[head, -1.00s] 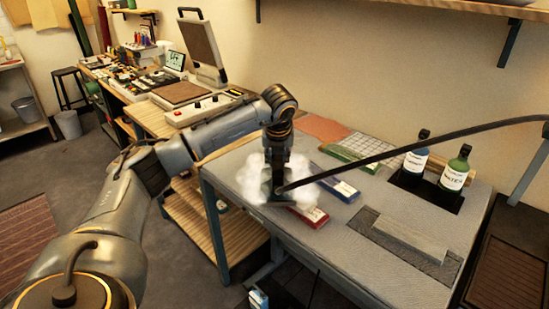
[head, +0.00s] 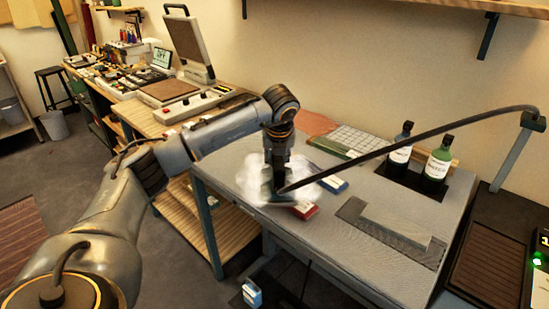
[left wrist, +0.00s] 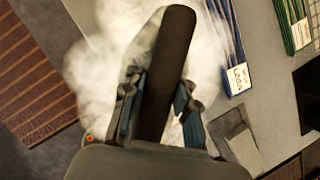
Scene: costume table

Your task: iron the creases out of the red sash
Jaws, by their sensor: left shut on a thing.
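My left gripper (head: 277,168) points down over the ironing table (head: 235,160) and is shut on the dark handle of an iron (head: 280,195). The handle also shows between the fingers in the left wrist view (left wrist: 165,75). White steam surrounds the iron. The red sash (head: 304,211) lies folded on the table near its front edge, and its right end with a white label shows beside the iron. The rest is hidden by the iron and steam, so I cannot tell whether creases show. My right gripper is not in view.
A blue sash (head: 335,184) and a green one (head: 335,148) lie behind. A black cord (head: 410,139) runs from the iron to a post at right. Two bottles (head: 437,165) stand at the back right, and a grey block (head: 395,232) lies in front of them.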

